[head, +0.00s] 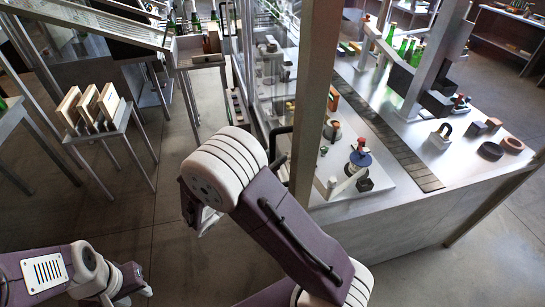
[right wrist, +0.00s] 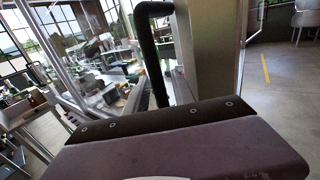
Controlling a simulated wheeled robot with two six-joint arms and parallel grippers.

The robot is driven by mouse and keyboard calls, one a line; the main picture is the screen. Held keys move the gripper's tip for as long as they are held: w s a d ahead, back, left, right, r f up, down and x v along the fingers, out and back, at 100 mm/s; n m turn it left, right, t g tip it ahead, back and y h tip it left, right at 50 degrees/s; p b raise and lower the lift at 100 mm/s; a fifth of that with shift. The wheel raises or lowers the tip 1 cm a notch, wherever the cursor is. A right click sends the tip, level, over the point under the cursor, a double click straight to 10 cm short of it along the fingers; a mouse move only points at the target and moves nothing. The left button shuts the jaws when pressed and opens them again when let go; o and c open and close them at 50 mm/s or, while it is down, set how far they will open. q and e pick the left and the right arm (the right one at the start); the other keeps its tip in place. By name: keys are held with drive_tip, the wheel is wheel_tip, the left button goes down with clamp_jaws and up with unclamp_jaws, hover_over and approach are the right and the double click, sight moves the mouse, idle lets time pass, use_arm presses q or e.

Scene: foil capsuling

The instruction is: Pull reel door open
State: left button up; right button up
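The clear door panel (head: 268,75) stands along the left side of the machine in the head view, beside a grey post. A black bar handle (head: 279,143) is at its lower front edge. In the right wrist view the black handle (right wrist: 150,55) stands upright just beyond my purple gripper body, its lower end hidden behind that body's dark edge. My right arm's pale joint is just left of the handle in the head view. My right fingers are hidden, so I cannot tell whether they touch it. My left gripper (head: 133,285) is low at the left, away from the door; its opening is unclear.
A grey post (head: 314,100) rises right of the handle. A stand with wooden boards (head: 90,105) is at the left. Floor between stand and machine is clear.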

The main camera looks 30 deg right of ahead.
drive_tip(key=shift+w, duration=0.1)
clamp_jaws()
idle(1.1)
